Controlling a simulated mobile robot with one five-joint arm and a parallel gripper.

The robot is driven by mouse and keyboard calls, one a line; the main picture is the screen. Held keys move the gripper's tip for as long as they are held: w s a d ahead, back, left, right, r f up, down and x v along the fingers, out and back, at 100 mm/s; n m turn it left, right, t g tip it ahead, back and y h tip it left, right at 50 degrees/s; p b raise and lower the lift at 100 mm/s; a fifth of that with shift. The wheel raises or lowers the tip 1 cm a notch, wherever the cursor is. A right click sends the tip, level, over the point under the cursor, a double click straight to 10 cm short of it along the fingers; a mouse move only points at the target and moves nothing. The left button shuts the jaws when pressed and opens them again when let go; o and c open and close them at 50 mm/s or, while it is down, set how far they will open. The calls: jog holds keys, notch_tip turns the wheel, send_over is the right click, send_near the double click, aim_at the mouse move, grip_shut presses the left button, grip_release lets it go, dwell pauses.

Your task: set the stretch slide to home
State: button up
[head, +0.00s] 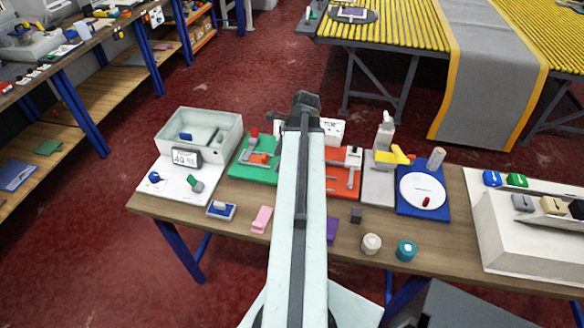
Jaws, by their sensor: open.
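An orange-red panel (336,183) lies on the bench just right of my arm. A pale block with a dark top (352,157) sits at its far right, above a narrow dark slot. This looks like the stretch slide, but I cannot read any home mark. My arm covers the panel's left side. A green panel (240,170) left of my arm carries an orange block (259,158) and a red knob (254,132). My arm reaches forward over the bench, and its dark far joint shows above the panels. My gripper is not visible.
A pale bin (213,125) and a white panel with a display (186,158) stand at the left. A blue panel with a white dial (423,190) is at the right, beside a white machine (525,235). Small loose blocks and two round jars (371,243) lie along the front edge.

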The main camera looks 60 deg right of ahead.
jog(key=s+d+m, duration=0.4)
jog(key=s, duration=0.2)
jog(key=shift+t, duration=0.4)
jog(key=b+x, duration=0.6)
jog(key=shift+w+d+f+b, duration=0.15)
jog(key=shift+w+f+b, duration=0.05)
jog(key=shift+f+b, duration=0.2)
jog(key=shift+w+f+b, duration=0.3)
jog(key=shift+f, duration=0.1)
jog(key=shift+r, duration=0.1)
grip_shut()
